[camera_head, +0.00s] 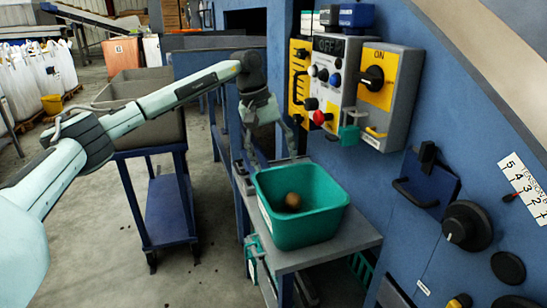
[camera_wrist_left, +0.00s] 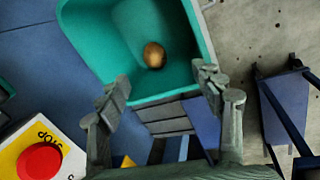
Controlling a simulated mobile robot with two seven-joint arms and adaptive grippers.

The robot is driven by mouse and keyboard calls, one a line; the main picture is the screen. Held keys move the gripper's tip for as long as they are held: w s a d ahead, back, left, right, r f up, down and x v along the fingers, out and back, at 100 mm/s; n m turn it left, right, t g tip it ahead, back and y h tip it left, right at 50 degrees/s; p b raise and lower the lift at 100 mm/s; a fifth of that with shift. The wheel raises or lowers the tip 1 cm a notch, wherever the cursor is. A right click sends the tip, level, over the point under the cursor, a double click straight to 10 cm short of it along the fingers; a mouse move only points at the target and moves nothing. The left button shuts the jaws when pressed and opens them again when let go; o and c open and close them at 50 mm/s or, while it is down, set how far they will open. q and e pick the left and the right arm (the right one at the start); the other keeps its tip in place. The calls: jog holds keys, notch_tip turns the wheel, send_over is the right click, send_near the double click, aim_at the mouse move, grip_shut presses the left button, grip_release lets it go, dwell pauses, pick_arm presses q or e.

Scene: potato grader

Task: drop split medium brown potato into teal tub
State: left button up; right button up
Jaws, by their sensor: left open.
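The teal tub (camera_head: 316,228) stands on a small grey-topped side table beside the blue machine. A brown potato (camera_head: 292,201) lies inside it; whether it is split I cannot tell. In the left wrist view the tub (camera_wrist_left: 88,38) fills the top middle, with the potato (camera_wrist_left: 154,55) on its inside. My left gripper (camera_head: 275,160) hangs just behind the tub's far rim in the head view, fingers apart and empty. In the left wrist view its open fingers (camera_wrist_left: 160,88) straddle the view below the tub. My right gripper is not in view.
The control panel (camera_head: 337,80) with a red stop button (camera_head: 319,117) and yellow switch box (camera_head: 386,92) is right of my left gripper. A grey bin on a blue cart (camera_head: 168,200) stands left. Open floor lies between cart and table.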

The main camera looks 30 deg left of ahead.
pick_arm(q)
jog(key=v, duration=1.2)
dwell(0.4)
